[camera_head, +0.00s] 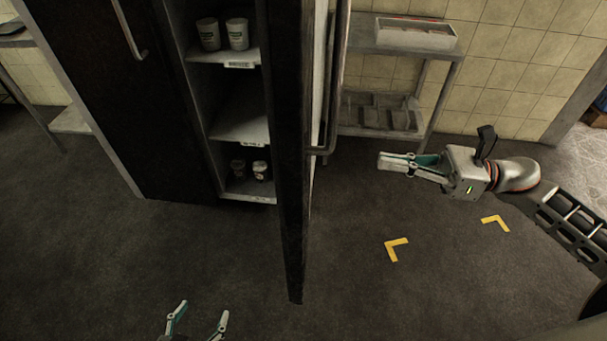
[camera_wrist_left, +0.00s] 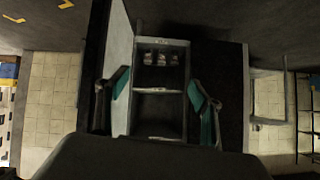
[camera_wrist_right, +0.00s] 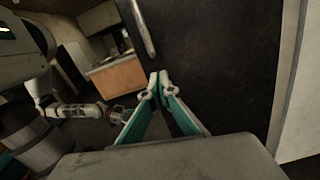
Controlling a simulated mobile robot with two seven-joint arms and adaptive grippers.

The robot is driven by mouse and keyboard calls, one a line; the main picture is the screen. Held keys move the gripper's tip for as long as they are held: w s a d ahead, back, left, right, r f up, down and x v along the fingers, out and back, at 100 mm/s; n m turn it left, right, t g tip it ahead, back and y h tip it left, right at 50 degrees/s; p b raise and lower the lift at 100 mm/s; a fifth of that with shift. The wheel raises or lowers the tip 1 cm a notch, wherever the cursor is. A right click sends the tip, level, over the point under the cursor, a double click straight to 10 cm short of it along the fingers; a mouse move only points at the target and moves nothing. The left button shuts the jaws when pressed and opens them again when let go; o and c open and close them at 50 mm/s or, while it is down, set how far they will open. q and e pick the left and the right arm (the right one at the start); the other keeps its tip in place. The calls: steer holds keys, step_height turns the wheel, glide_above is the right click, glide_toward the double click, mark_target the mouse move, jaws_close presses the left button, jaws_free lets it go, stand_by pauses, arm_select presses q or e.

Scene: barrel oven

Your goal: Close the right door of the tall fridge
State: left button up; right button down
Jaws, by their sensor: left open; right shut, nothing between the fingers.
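The tall dark fridge (camera_head: 105,90) stands at the left in the head view, its left door shut. Its right door (camera_head: 289,130) is swung wide open toward me, seen nearly edge-on, with a long handle (camera_head: 335,80) on its right face. My right gripper (camera_head: 380,162) is shut and empty, to the right of the door and apart from it. In the right wrist view its fingertips (camera_wrist_right: 158,84) show in front of the dark door face (camera_wrist_right: 215,60). My left gripper (camera_head: 200,312) is open and empty at the bottom, left of the door's lower edge; the left wrist view faces the open compartment.
White tubs (camera_head: 222,34) and small jars (camera_head: 250,170) stand on the fridge shelves. A metal rack (camera_head: 440,75) with a tray (camera_head: 415,33) stands against the tiled wall behind the door. Yellow floor marks (camera_head: 392,250) lie on the clear floor at right.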

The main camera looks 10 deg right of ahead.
steer(key=w+a+n+g+p, duration=0.1)
steer(key=a+p, duration=0.3)
steer(key=a, duration=0.9)
steer(key=shift+w+a+n, duration=0.25)
steer(key=shift+w+n, duration=0.25)
steer(key=shift+w, duration=0.15)
steer(key=shift+a+f, duration=0.1)
